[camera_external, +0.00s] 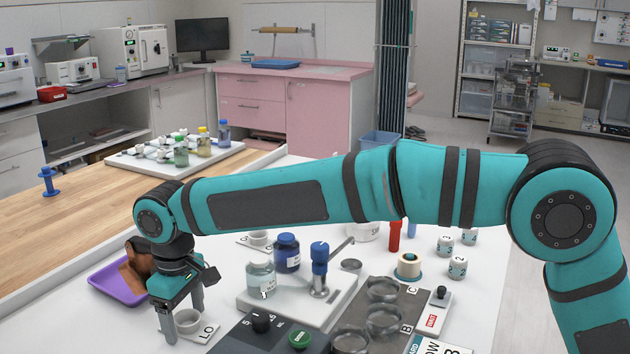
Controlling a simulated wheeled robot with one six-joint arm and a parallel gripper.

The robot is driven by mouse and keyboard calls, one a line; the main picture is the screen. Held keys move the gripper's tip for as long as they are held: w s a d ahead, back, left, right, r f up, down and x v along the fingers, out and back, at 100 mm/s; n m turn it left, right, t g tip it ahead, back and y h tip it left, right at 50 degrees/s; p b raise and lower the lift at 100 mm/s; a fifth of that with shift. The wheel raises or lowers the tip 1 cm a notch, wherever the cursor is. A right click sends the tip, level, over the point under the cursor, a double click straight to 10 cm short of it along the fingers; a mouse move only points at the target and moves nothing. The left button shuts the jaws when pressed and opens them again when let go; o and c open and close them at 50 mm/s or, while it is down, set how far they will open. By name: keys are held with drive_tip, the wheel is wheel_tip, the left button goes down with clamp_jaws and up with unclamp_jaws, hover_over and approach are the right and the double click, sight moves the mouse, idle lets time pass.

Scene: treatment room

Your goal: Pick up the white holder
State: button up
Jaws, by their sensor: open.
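A small round white holder (188,323), open at the top, sits on a white card (207,333) marked "LO" near the front left of the white table. My gripper (182,325) points down at it and is open. One finger is at the left of the holder and the other is behind its right side. I cannot tell whether either finger touches it. A similar white round piece (260,238) stands on another card farther back, partly hidden by my arm.
A purple tray (112,290) with a brown object (135,277) is left of my gripper. A white stand (310,306) with bottles and a blue-topped tool is to the right. A dark control box (250,338) stands in front. Glass dishes (384,320) are farther right.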

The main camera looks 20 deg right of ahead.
drive_tip(key=c, duration=1.5)
drive_tip(key=shift+o, duration=0.2)
drive_tip(key=shift+r, duration=0.1)
wheel_tip(320, 180, up, 10)
